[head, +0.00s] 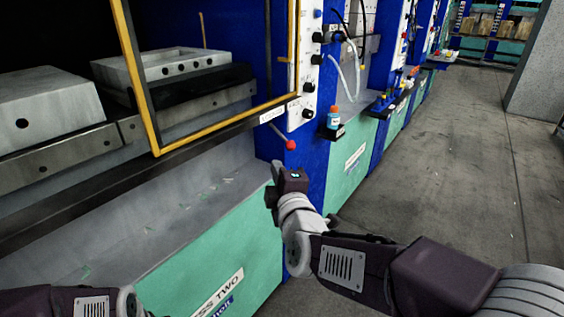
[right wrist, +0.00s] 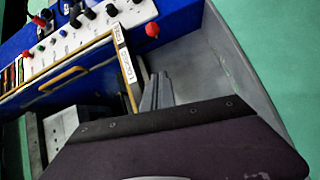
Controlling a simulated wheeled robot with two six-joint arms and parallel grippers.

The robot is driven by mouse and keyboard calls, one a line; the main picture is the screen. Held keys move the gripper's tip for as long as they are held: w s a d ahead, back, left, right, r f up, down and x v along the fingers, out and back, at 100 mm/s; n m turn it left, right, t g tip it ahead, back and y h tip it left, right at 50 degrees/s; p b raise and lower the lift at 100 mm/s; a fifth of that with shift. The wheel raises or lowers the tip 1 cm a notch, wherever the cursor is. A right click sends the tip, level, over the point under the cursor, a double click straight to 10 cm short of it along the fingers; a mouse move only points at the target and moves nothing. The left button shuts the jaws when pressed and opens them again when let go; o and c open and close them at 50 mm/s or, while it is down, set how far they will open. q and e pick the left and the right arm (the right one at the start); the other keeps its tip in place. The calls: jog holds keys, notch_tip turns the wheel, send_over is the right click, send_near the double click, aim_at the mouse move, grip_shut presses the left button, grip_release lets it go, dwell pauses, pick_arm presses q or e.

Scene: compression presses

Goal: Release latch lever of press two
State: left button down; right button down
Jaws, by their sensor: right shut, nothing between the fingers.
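Press two's latch lever is a thin metal rod ending in a red ball knob (head: 291,145), on the blue post beside the guard frame's lower right corner. In the right wrist view the red knob (right wrist: 152,30) shows at the upper middle, past the fingers. My right gripper (head: 272,178) is just below and left of the knob, apart from it. Its fingers (right wrist: 156,92) are shut and empty. The press carries a partly hidden "...SS TWO" label (head: 217,292) on its green front panel. Part of my left arm shows at the lower left; its gripper is out of view.
The yellow-edged guard frame (head: 220,122) spans the press opening, with grey mould blocks (head: 45,100) behind it. A control panel (head: 304,75) stands above the knob. A small orange-capped bottle (head: 333,118) sits on a ledge to the right. The grey floor (head: 450,170) at right is clear.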

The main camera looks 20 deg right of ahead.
jog(key=w+d+f+b, duration=0.1)
jog(key=w+d+b, duration=0.3)
jog(key=w, duration=0.6)
jog(key=shift+w+b, duration=0.35)
jog(key=shift+w, duration=0.05)
jog(key=shift+d, duration=0.15)
